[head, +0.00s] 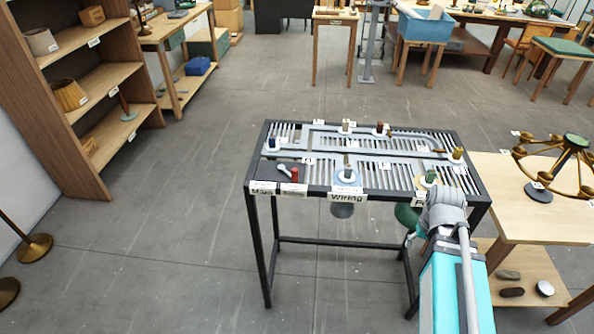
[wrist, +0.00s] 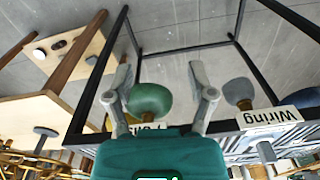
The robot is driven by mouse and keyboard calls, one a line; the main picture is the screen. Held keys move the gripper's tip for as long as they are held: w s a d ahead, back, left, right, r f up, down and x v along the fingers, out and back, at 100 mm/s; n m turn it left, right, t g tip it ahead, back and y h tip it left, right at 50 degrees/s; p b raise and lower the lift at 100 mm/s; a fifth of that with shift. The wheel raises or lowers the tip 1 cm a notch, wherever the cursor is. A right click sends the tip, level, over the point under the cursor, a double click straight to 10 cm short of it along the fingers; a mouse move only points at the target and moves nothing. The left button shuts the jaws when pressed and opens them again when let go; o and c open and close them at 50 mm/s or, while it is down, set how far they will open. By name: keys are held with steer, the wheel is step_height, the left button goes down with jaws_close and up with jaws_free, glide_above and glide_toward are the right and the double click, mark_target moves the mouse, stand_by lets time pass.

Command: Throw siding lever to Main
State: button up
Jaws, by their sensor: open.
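A small grey lever (head: 284,169) lies at the front left of the slatted black-framed table, beside a short red post (head: 295,175). Two small labels sit on the table's front edge below them: one reads Main (head: 262,189), and the print on the other (head: 293,189) is too small to read. My gripper (wrist: 160,78) is open, its two fingers spread with nothing held. It is at the table's front right, well to the right of the lever. A green rounded bulb shape (wrist: 151,102) shows between the fingers in the wrist view. The lever is not distinguishable there.
The table top (head: 376,180) carries grey tracks and several small pegs. A wooden table (head: 500,195) with a brass chandelier (head: 566,165) stands right.

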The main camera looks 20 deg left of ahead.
steer(key=w+a+r+n+t+y+p, duration=0.1)
steer(key=w+a+r+n+p, duration=0.3)
steer(key=a, duration=0.6)
steer(key=w+a+r+n+y+p, duration=0.1)
steer(key=w+a+r+n+p, duration=0.15)
steer(key=w+a+r, duration=0.5)
steer(key=n+y+p, duration=0.2)
steer(key=n+p, duration=0.2)
steer(key=p, duration=0.2)
glide_toward(296, 170)
steer(key=shift+s+d+r+t, duration=0.1)
steer(key=shift+s+r+t, duration=0.1)
steer(key=shift+s+r, duration=0.25)
steer(key=shift+s+d+r+t, duration=0.1)
steer(key=shift+s+r+t, duration=0.15)
steer(key=shift+r, duration=0.35)
steer(key=shift+f, duration=0.15)
steer(key=b+x, duration=1.3)
steer(key=shift+w+d+f, duration=0.1)
steer(key=shift+f, duration=0.2)
